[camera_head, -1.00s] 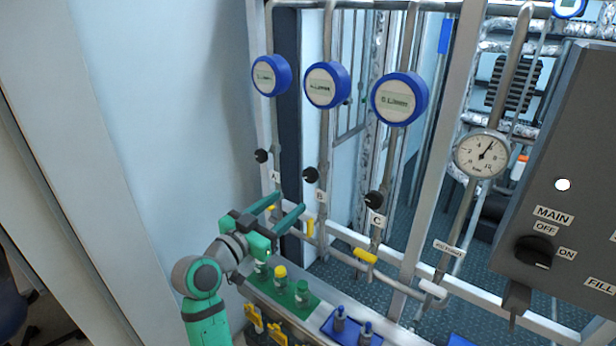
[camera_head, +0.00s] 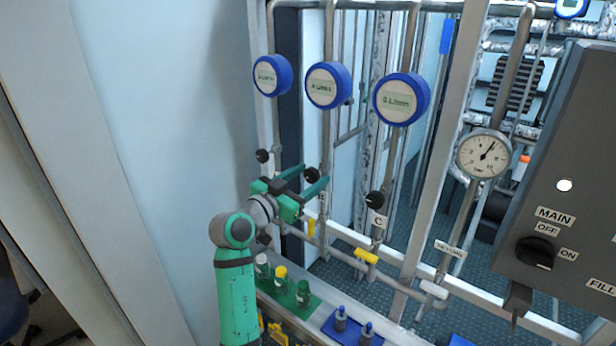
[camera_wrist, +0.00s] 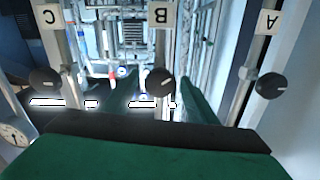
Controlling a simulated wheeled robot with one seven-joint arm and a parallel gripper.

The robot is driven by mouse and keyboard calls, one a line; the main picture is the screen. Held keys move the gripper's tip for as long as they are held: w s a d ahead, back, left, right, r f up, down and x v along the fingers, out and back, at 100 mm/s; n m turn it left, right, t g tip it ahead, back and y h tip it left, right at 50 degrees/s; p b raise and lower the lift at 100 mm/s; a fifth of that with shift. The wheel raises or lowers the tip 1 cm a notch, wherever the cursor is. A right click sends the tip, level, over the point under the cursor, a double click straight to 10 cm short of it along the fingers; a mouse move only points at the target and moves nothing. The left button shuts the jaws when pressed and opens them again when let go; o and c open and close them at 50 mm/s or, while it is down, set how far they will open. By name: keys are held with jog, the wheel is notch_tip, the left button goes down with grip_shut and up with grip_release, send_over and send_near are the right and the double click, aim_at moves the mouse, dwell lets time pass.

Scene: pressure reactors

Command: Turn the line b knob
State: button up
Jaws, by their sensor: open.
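The line B knob (camera_head: 311,174) is a small black knob on the middle vertical pipe, below a round blue gauge. In the wrist view the line B knob (camera_wrist: 160,85) shows near the middle, under the B label (camera_wrist: 158,15). My gripper (camera_head: 314,178) is open with green fingers. In the head view its fingertips are close around the knob; whether they touch it I cannot tell. In the wrist view the fingers lie on either side of the knob, with a gap to each.
The line A knob (camera_head: 263,156) and line C knob (camera_head: 375,200) sit on the neighbouring pipes. Yellow valve handles (camera_head: 366,256) are lower on the pipes. A dark panel (camera_head: 570,180) stands at right.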

jog(key=shift+w+d, duration=0.2)
jog(key=shift+w, duration=0.1)
jog(key=shift+c, duration=0.7)
